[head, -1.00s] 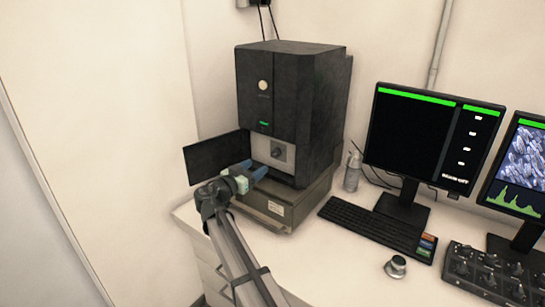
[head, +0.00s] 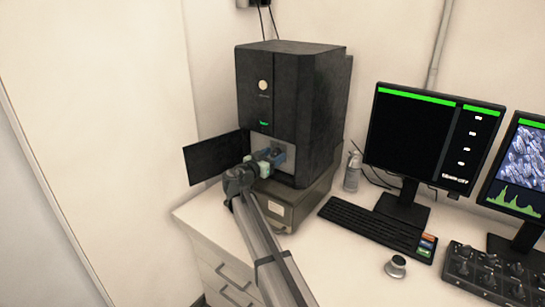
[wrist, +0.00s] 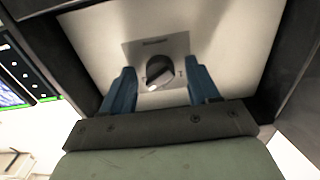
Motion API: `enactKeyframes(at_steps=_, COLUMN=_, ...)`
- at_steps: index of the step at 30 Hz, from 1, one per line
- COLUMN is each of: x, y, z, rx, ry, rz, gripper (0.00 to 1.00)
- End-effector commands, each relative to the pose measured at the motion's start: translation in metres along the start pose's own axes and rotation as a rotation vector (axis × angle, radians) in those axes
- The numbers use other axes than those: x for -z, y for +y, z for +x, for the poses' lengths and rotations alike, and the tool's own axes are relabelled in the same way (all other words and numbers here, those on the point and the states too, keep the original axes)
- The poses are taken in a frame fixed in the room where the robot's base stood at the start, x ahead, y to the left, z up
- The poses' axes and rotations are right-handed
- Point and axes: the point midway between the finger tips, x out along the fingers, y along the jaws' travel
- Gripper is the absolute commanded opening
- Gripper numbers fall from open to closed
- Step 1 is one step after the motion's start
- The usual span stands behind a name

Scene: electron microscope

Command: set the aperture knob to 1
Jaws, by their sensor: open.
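The aperture knob (wrist: 160,71) is a dark round knob on a light plate (wrist: 184,47) in the microscope's open bay. A pale mark shows on its lower left edge in the wrist view. The plate's lettering is too small to read. My gripper (wrist: 160,82) is open, with one blue finger on each side of the knob and gaps between. Whether the fingertips reach as far as the knob's depth I cannot tell. In the head view my gripper (head: 277,153) is at the bay and hides the knob.
The dark microscope (head: 290,90) stands on the white desk (head: 330,260). Its door (head: 215,158) is swung open to the left of my gripper. A bottle (head: 353,171), keyboard (head: 375,227), monitor (head: 430,140) and control box (head: 488,275) are to the right.

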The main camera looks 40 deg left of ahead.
Motion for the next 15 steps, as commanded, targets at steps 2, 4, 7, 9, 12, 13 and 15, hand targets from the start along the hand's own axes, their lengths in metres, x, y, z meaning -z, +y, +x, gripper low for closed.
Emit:
enactKeyframes(at_steps=2, x=0.0000, y=0.0000, z=-0.0001, rx=0.000, ry=0.000, rz=0.000, gripper=0.60)
enactKeyframes(at_steps=4, x=0.0000, y=0.0000, z=-0.0001, rx=0.000, ry=0.000, rz=0.000, gripper=0.57)
enactKeyframes(at_steps=7, x=0.0000, y=0.0001, z=-0.0001, rx=0.000, ry=0.000, rz=0.000, gripper=0.48)
enactKeyframes(at_steps=9, x=0.0000, y=0.0001, z=-0.0002, rx=0.000, ry=0.000, rz=0.000, gripper=0.41)
enactKeyframes(at_steps=12, x=0.0000, y=0.0001, z=-0.0002, rx=0.000, ry=0.000, rz=0.000, gripper=0.32)
enactKeyframes(at_steps=13, x=0.0000, y=0.0001, z=-0.0002, rx=0.000, ry=0.000, rz=0.000, gripper=0.29)
enactKeyframes(at_steps=15, x=0.0000, y=0.0000, z=-0.0002, rx=0.000, ry=0.000, rz=0.000, gripper=0.22)
